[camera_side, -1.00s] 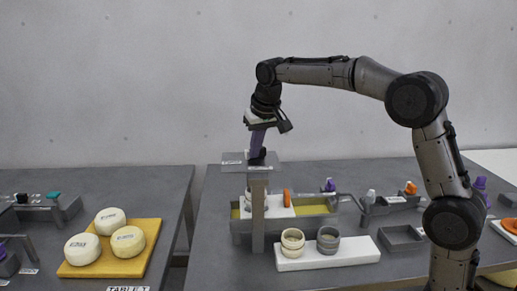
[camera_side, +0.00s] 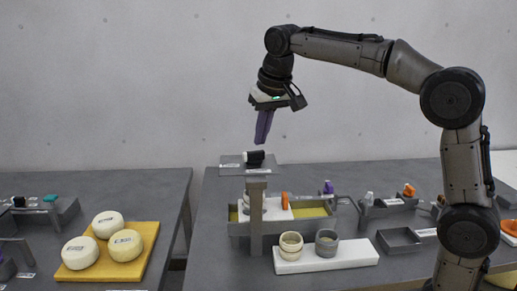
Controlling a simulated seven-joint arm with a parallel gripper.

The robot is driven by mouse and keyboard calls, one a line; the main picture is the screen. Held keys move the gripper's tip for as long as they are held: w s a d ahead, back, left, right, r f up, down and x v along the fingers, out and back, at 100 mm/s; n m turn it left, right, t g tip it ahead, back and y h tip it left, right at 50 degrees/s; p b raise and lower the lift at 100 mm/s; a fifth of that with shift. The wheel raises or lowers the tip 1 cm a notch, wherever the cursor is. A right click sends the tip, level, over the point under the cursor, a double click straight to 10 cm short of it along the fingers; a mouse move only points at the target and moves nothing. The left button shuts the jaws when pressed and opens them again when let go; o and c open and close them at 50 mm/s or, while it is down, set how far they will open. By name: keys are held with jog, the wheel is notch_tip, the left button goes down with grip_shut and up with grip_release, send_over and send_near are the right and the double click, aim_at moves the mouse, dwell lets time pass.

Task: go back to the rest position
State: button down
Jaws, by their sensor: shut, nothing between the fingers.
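My gripper (camera_side: 263,128) has purple fingers and points down. It is shut and empty. It hangs in the air above a raised grey platform (camera_side: 233,170), with a clear gap below the fingertips. A small black object (camera_side: 254,157) lies on that platform, apart from the fingers. My arm arches over the right side of the table.
Below the platform stands a grey trough (camera_side: 310,222) with a yellow inside. In front, a white block (camera_side: 335,258) carries a beige cup (camera_side: 291,245) and a grey cup (camera_side: 327,242). At left, cheeses (camera_side: 108,224) sit on a yellow board (camera_side: 150,243). Air around the gripper is free.

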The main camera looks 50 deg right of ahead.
jog(key=s+r+t, duration=0.1)
jog(key=s+r, duration=0.5)
jog(key=s, duration=0.2)
jog(key=s+a+f+n, duration=0.15)
jog(key=s+f, duration=0.25)
jog(key=s, duration=0.5)
jog(key=s+a+f+n, duration=0.1)
jog(key=s+f, duration=0.4)
jog(key=f, duration=0.3)
jog(key=s+f+n+y, duration=0.1)
jog(key=s+f, duration=0.4)
jog(key=f, duration=0.3)
jog(key=shift+s+a+f+n+t, duration=0.25)
jog(key=shift+s+a+n+t, duration=0.05)
jog(key=shift+s+a+n, duration=0.1)
